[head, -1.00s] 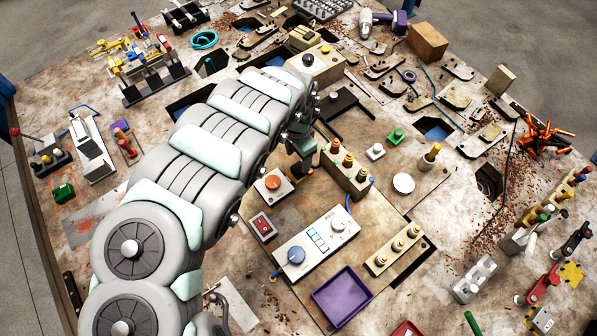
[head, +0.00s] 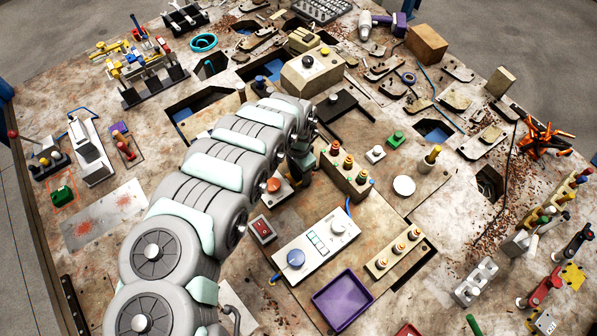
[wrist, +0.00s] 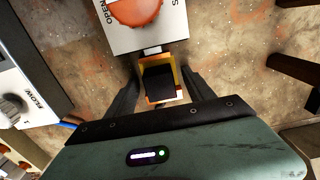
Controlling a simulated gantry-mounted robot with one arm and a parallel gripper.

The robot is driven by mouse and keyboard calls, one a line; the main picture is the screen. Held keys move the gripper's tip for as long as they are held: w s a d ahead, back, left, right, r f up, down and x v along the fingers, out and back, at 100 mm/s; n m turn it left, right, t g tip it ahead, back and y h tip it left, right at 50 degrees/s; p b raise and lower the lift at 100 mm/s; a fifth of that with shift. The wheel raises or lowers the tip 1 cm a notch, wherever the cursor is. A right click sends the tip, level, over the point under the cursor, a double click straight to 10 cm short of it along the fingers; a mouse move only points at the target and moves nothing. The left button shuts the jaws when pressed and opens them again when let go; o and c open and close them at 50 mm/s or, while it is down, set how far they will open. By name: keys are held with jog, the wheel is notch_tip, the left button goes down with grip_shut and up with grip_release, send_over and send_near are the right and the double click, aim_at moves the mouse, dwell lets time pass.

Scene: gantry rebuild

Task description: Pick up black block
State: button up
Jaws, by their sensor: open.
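The black block (wrist: 159,82) shows in the wrist view as a dark face with a yellow-orange border, between my two fingers. My gripper (wrist: 160,78) is open, with one dark finger on each side of the block. I cannot tell whether either finger touches it. In the head view my gripper (head: 302,168) is low over the board, left of the post block with orange-topped posts. The black block is hidden there behind my gripper and arm.
A grey box with an orange button (wrist: 135,12) is just beyond the block in the wrist view. The post block (head: 346,172) is close on the right in the head view. A white control panel (head: 317,243) and a purple tray (head: 343,299) lie nearer the front.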

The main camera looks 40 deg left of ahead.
jog(key=shift+c, duration=0.3)
grip_shut()
dwell(0.6)
